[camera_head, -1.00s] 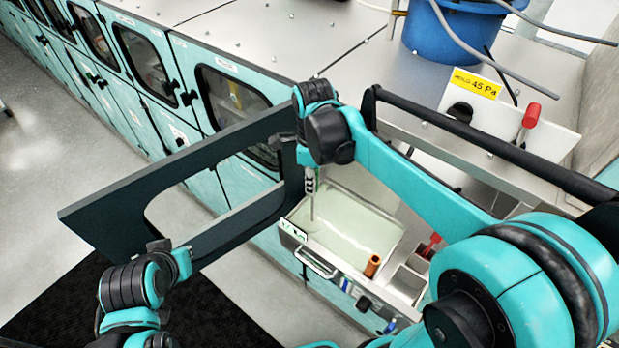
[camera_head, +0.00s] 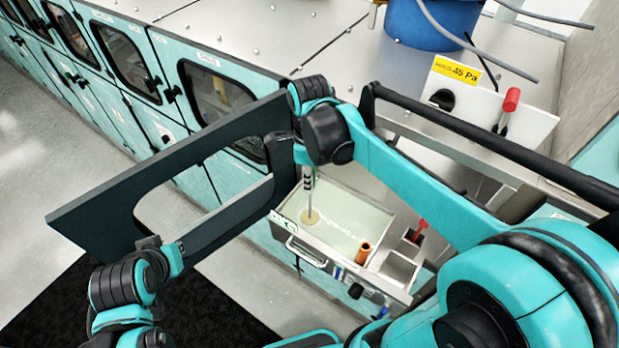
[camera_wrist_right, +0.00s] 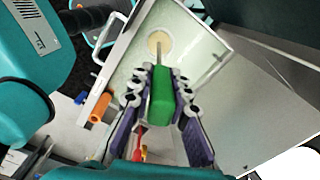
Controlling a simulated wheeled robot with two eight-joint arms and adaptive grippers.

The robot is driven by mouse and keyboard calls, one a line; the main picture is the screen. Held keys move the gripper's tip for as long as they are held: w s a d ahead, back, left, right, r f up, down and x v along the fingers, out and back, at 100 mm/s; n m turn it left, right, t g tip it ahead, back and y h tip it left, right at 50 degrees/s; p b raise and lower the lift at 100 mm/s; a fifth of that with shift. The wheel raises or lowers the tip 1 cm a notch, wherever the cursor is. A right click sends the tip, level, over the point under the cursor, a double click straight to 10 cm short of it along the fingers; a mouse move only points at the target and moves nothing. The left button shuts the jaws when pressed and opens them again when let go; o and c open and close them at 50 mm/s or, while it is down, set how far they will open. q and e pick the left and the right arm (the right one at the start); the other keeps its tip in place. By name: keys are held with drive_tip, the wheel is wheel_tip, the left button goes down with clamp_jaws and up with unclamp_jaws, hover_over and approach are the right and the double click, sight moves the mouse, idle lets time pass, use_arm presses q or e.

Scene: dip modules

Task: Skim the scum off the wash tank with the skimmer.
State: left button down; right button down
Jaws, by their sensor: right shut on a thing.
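The wash tank (camera_head: 383,207) is an open metal basin of pale greenish liquid; it also shows in the wrist view (camera_wrist_right: 196,75). White streaks of scum (camera_head: 345,229) lie on the liquid, right of the disc. My right gripper (camera_wrist_right: 162,84) is shut on the green handle of the skimmer (camera_wrist_right: 161,98). The skimmer's thin rod points down to a round beige disc (camera_head: 312,216) in the tank near its left end; I cannot tell how deep it sits. My left gripper (camera_head: 163,252) is at the lower left, by a dark panel; its fingers are unclear.
The dark framed panel (camera_head: 95,215) stands out left of the tank. An orange cylinder (camera_head: 364,252) and small bins (camera_head: 398,268) with a red-handled tool (camera_head: 417,231) are at the tank's right end. A blue tub (camera_head: 430,22) stands on the metal top behind.

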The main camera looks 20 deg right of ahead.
drive_tip(key=shift+r+p, duration=2.8)
drive_tip(key=shift+r, duration=1.2)
